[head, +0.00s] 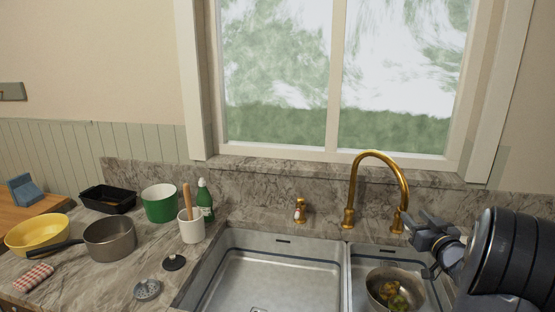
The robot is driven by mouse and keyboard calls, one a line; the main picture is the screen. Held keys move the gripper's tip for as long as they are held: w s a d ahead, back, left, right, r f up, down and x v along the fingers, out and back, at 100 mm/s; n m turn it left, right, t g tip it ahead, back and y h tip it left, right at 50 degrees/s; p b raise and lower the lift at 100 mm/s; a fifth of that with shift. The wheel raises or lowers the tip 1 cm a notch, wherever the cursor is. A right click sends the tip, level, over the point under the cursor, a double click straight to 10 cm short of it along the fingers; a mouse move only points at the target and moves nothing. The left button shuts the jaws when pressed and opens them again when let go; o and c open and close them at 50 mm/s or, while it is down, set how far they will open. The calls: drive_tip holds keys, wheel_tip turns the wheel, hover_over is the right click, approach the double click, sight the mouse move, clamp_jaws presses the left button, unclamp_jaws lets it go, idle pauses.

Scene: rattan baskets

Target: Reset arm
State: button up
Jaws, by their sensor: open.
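My gripper (425,233) is at the right of the head view, just right of the brass faucet (378,160) and above the right sink basin. Its jaws are open and hold nothing that I can see. My dark arm reaches in from the right edge and hides part of the counter and the basin's right side. A metal bowl (376,280) sits in the right basin below my gripper, with yellowish and dark items in it that I cannot make out.
The left basin (280,275) looks empty. On the left counter stand a grey saucepan (110,240), a yellow bowl (37,235), a green pot (160,205), a white crock (191,230), a green bottle (205,200) and a black tray (107,198). A window (335,80) is behind the sink.

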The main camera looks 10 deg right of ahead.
sight(402, 208)
drive_tip(key=w+p, duration=0.1)
drive_tip(key=w, duration=0.5)
drive_tip(key=shift+w, duration=0.15)
drive_tip(key=shift+w+a, duration=0.1)
drive_tip(key=shift+w, duration=0.2)
drive_tip(key=shift+s+a+f, duration=0.1)
drive_tip(key=shift+s+a, duration=0.05)
drive_tip(key=shift+a, duration=0.35)
drive_tip(key=shift+a, duration=0.1)
